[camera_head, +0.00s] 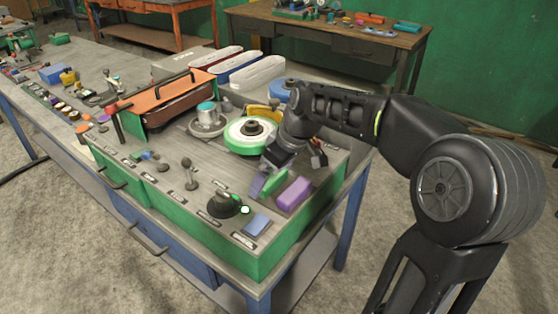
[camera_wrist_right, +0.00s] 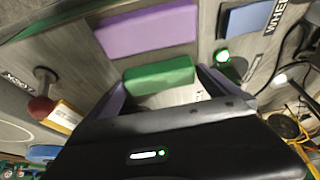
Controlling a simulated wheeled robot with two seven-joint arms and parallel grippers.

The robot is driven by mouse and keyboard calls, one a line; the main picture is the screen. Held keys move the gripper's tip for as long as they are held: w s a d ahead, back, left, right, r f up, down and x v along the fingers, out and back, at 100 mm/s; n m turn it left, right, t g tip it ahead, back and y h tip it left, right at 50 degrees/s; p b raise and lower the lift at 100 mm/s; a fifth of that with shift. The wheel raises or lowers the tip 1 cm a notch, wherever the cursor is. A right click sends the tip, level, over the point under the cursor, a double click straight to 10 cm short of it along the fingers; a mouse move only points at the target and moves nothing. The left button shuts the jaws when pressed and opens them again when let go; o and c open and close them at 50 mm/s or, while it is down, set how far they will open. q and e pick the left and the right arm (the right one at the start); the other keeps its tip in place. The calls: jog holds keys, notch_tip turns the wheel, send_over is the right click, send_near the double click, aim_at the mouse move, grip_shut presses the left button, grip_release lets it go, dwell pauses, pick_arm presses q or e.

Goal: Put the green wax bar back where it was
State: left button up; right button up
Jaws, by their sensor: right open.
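The green wax bar (camera_head: 277,177) lies at the right end of the machine's grey top panel, beside a larger purple bar (camera_head: 294,194). In the right wrist view the green bar (camera_wrist_right: 160,75) sits between my right gripper's (camera_wrist_right: 160,88) two purple fingertips, with the purple bar (camera_wrist_right: 148,31) just beyond it. My right gripper (camera_head: 268,183) is low over the panel and open, its fingers apart on either side of the green bar. Whether either finger touches the bar I cannot tell. My left gripper is out of view.
A blue block (camera_head: 257,224), a black knob (camera_head: 223,204) and a small lit green button (camera_head: 245,210) are at the panel's front right. A green-and-white polishing wheel (camera_head: 243,134) stands behind the gripper. A red-knobbed lever (camera_wrist_right: 42,103) shows in the wrist view.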

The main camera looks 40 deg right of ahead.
jog(key=b+v, duration=0.1)
jog(key=v, duration=1.1)
dwell(1.5)
